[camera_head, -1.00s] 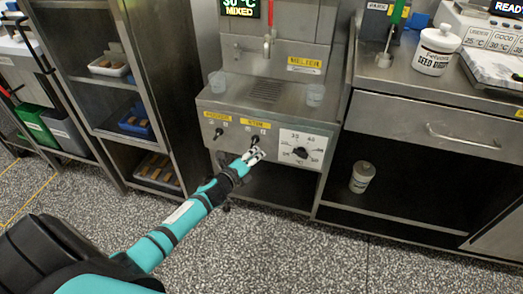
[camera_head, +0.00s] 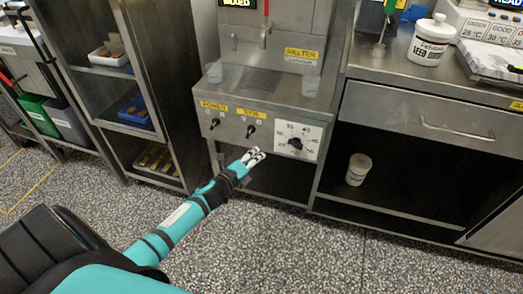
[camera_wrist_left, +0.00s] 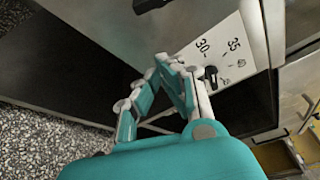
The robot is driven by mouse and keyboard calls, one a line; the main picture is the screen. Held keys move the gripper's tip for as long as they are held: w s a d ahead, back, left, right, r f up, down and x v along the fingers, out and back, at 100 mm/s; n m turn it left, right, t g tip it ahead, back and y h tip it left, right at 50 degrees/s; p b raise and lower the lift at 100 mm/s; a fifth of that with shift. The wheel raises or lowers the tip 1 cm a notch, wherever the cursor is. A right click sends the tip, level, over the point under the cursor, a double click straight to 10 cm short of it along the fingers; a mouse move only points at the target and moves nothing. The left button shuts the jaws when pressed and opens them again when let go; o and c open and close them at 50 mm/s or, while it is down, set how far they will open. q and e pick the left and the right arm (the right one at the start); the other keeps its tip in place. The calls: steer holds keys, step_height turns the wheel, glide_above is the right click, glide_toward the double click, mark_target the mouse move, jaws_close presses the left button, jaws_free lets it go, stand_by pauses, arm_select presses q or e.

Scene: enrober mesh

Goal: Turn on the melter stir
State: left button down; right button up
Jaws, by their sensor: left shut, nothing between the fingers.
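The melter (camera_head: 265,110) is a steel unit with a front panel. Below its yellow STIR label is a black toggle switch (camera_head: 251,131); I cannot tell its setting surely. A second black toggle (camera_head: 214,123) sits to its left, and a white dial plate (camera_head: 312,134) with a black knob (camera_head: 296,143) to its right. My left gripper (camera_head: 256,155) is shut and empty, just below the stir switch and apart from it in the picture. The left wrist view shows its closed fingers (camera_wrist_left: 172,68) beside the knob (camera_wrist_left: 210,76). My right gripper is out of view.
A shelf rack (camera_head: 120,90) stands left. The floor in front is clear.

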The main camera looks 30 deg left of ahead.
arm_select(q)
steer(key=s, duration=0.6)
steer(key=shift+s+a+r+p, duration=0.2)
steer(key=shift+a+r+p, duration=0.1)
steer(key=shift+r+p, duration=0.1)
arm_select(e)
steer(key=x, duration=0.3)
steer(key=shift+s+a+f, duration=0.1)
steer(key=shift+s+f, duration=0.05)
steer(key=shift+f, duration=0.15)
